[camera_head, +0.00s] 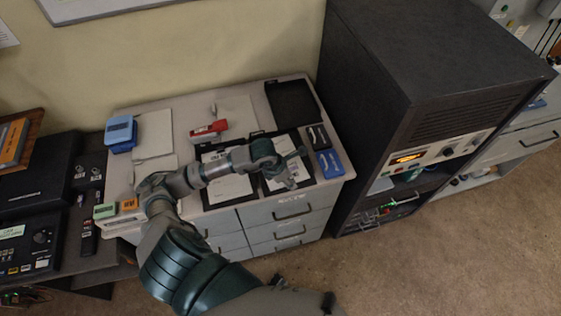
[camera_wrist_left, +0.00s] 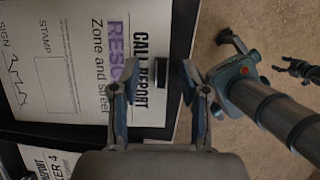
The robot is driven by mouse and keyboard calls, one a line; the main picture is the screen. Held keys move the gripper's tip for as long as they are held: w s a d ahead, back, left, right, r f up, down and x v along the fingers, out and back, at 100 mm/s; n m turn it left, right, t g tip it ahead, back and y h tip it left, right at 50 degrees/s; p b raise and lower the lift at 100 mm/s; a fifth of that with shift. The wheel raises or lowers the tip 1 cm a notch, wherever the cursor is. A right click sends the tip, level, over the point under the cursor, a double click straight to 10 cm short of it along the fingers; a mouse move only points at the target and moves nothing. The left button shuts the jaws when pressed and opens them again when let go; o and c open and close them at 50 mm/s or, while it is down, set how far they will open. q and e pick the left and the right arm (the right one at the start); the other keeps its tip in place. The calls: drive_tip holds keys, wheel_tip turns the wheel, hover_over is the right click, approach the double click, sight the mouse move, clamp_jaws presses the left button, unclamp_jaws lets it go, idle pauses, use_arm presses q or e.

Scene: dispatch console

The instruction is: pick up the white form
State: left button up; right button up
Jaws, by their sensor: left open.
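A white form (camera_wrist_left: 60,60) with printed lines, a stamp box, a sign field and purple lettering lies on a black backing in the left wrist view. My left gripper (camera_head: 297,168) is over the right-hand backing and partly hides the paper there. In the left wrist view my left gripper (camera_wrist_left: 158,80) is open and empty, its fingers either side of a small black piece at the form's edge. I cannot tell whether they touch it.
A red stapler-like object (camera_head: 209,130), a blue box (camera_head: 120,134) and a blue case (camera_head: 329,163) stand on the cabinet top. An empty black tray (camera_head: 292,103) is at the back right. A tall dark rack (camera_head: 400,110) stands close on the right.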

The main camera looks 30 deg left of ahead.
use_arm(q)
drive_tip(key=shift+f, duration=0.1)
clamp_jaws()
